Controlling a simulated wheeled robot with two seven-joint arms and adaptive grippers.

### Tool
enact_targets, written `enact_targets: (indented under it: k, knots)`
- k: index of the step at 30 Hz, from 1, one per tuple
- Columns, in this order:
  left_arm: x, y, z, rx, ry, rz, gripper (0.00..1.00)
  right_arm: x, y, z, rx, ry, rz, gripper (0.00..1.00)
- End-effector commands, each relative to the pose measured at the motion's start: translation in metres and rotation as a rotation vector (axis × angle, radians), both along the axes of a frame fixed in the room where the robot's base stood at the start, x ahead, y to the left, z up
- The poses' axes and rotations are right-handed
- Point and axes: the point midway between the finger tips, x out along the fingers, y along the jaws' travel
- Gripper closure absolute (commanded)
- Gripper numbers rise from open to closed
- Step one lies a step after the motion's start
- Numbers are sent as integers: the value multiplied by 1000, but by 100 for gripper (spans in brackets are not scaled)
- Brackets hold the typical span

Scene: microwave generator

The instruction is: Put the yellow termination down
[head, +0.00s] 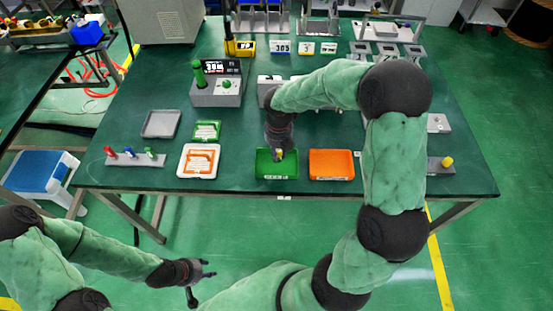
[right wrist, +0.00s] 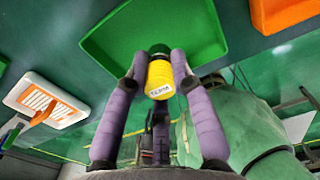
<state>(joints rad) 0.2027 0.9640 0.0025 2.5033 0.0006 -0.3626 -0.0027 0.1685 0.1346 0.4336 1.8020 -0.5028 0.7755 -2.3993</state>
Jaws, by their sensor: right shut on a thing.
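The yellow termination (right wrist: 160,78), with a dark green end and a white label, is held between the purple-grey fingers of my right gripper (right wrist: 158,62). In the head view my right gripper (head: 279,155) points down over the green tray (head: 277,174) near the table's front edge. The green tray fills the background beyond the fingertips in the right wrist view (right wrist: 205,35). I cannot tell whether the termination touches the tray. My left gripper (head: 208,269) is empty, with its fingers apart, in front of the table.
An orange tray (head: 331,164) is right of the green one. A white tray with an orange insert (head: 198,161) is to the left. A grey block with a yellow piece (head: 447,161) sits at the right edge. A rack with coloured pieces (head: 135,160) is at the left.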

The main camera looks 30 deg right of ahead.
Motion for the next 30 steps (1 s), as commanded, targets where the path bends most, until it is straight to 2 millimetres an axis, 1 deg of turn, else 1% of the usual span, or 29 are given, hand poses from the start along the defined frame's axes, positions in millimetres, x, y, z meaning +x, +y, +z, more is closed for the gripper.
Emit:
enact_targets:
  k: [3,6,9,11,19,30]
  knots:
    - [0,0,-5,0,0,0,60,6,4,-10,1,1,1,100]
    - [0,0,-15,0,0,0,60,6,4,-26,0,2,-1,100]
    - [0,0,-23,0,0,0,60,6,4,-38,1,0,-1,100]
    - [0,0,-24,0,0,0,60,6,3,-40,1,-1,-1,100]
    - [0,0,-22,0,0,0,60,6,3,-39,1,-1,-1,100]
    - [0,0,-23,0,0,0,60,5,4,-50,1,3,1,100]
